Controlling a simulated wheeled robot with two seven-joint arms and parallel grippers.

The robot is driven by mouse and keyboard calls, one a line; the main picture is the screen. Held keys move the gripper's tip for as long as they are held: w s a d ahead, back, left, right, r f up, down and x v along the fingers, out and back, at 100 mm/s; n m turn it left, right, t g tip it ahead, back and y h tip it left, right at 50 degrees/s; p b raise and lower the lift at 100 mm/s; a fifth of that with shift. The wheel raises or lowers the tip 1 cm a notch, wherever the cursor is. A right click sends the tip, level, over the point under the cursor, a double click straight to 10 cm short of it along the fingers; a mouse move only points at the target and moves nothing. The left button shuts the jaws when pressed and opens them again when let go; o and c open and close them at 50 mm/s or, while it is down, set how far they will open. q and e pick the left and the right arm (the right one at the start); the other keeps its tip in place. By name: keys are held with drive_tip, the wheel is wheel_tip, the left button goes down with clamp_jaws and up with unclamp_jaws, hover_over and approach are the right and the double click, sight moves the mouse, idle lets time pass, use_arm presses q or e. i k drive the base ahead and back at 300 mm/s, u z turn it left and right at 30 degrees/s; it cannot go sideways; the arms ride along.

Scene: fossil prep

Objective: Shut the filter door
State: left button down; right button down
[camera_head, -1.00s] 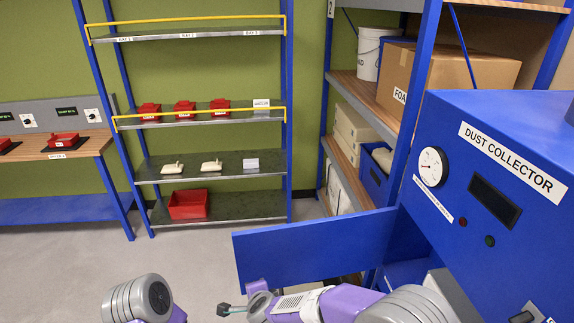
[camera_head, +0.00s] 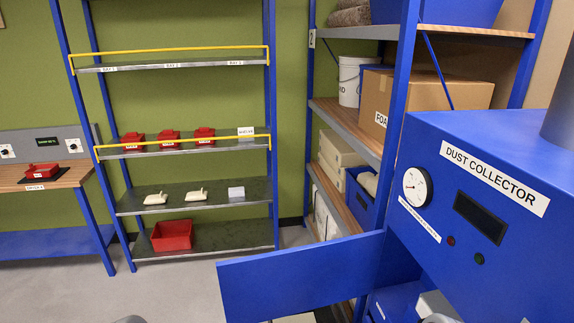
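The filter door (camera_head: 300,279) is a flat blue panel on the dust collector (camera_head: 485,205). It stands open, swung out to the left from the cabinet's left edge. Part of the opening shows at the lower right, with a blue part (camera_head: 396,300) and a grey-white part inside. The dust collector has a round gauge, a dark display and a label on its blue front. Neither of my grippers is in view. Only small grey bits of my arms show at the bottom edge, and I cannot see contact with the door.
A blue shelving unit (camera_head: 340,110) with a cardboard box (camera_head: 455,98) and white bucket (camera_head: 351,80) stands behind the door. A rack with red trays and a red bin (camera_head: 172,236) stands at the back. A workbench (camera_head: 45,180) is at left. The floor left of the door is clear.

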sight(260, 288)
drive_tip(key=u, duration=1.55)
drive_tip(key=i, duration=3.7)
drive_tip(key=z, duration=4.7)
drive_tip(key=i, duration=1.5)
